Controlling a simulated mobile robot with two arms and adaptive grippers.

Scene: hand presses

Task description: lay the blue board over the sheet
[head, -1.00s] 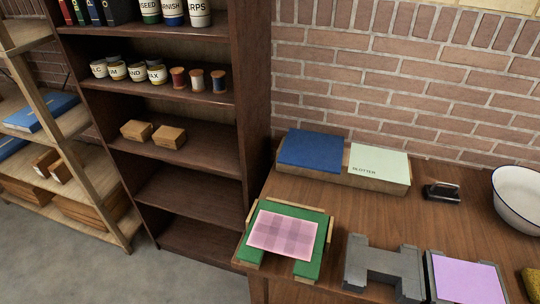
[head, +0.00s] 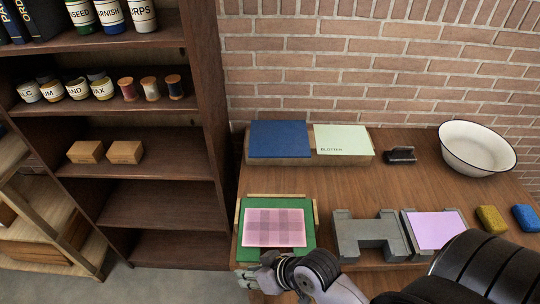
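The blue board (head: 279,138) lies flat on the left half of a low wooden stand (head: 374,157) at the back of the table, beside the pale green blotter (head: 342,140). A pink checked sheet (head: 275,227) lies on the green press bed (head: 240,243) at the table's front left. A plain lilac sheet (head: 436,229) lies on a grey press bed farther right. My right gripper (head: 258,272) is at the front edge of the green bed, well short of the blue board; I cannot tell its opening. My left gripper is not in view.
A grey H-shaped press part (head: 362,233) stands between the two beds. A black handled tool (head: 400,155), a white bowl (head: 477,147), a yellow sponge (head: 490,218) and a blue sponge (head: 525,217) are to the right. The table between stand and beds is clear. A dark shelf (head: 150,195) stands left.

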